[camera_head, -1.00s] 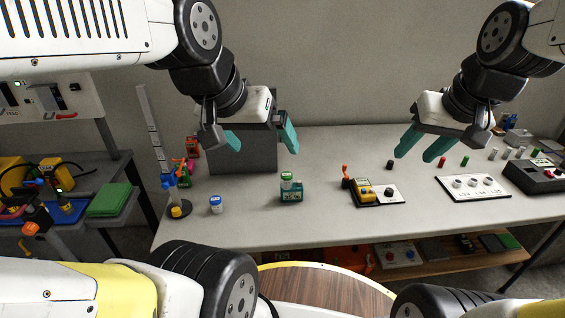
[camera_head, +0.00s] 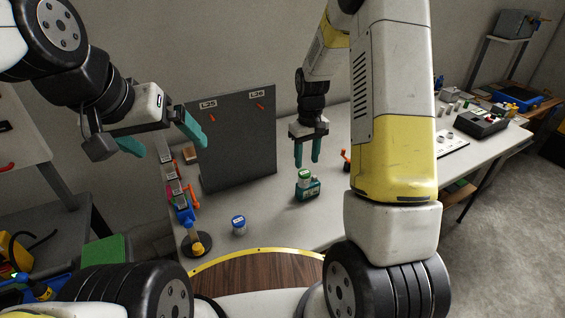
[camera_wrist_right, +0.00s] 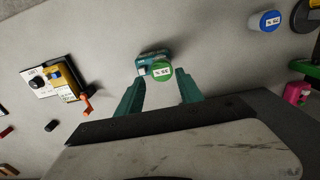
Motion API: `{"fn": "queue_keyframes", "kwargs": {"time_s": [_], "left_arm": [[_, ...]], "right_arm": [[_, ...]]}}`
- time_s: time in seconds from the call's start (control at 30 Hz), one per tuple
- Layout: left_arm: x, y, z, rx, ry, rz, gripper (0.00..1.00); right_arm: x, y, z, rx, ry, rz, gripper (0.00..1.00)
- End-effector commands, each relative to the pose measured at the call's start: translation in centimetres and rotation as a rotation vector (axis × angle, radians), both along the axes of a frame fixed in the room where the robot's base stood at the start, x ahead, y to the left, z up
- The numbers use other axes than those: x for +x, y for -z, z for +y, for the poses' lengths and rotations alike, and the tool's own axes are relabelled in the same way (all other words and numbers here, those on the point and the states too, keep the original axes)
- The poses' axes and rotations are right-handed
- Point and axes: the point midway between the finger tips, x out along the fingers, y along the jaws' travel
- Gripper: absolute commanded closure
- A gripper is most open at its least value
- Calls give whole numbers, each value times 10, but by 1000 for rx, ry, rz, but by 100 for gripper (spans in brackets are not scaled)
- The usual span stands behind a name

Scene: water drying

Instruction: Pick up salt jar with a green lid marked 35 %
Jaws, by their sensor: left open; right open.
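The salt jar with a green lid (camera_head: 304,175) stands on the table, at a teal block-like device (camera_head: 308,190). In the right wrist view its green lid (camera_wrist_right: 161,71) lies just beyond and between my fingertips, with a mark too small to read surely. The teal device (camera_wrist_right: 146,62) shows beside it. My right gripper (camera_head: 308,163) points down above the jar, open and empty; its teal fingers also show in the right wrist view (camera_wrist_right: 160,80). My left gripper (camera_head: 160,132) is open and empty, raised at the left in front of the grey panel.
A jar with a blue lid (camera_head: 239,225) stands left of the green-lidded one. A dark grey panel (camera_head: 238,142) stands upright behind. A stand with a round black base (camera_head: 197,244) is at the table's left front. Table between the jars is clear.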

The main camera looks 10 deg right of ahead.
Motion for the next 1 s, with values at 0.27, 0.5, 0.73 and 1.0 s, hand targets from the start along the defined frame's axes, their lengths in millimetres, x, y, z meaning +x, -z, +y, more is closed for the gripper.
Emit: {"fn": "queue_keyframes", "kwargs": {"time_s": [0.27,0.5,0.73,1.0], "left_arm": [[0,0,0,0,0,0,2],[0,0,0,0,0,0,2],[0,0,0,0,0,0,2],[0,0,0,0,0,0,2]], "right_arm": [[0,30,0,-1,-1,4,56],[2,65,3,-1,-1,5,56],[3,78,3,-1,-1,2,56],[3,78,3,0,0,1,78]]}}
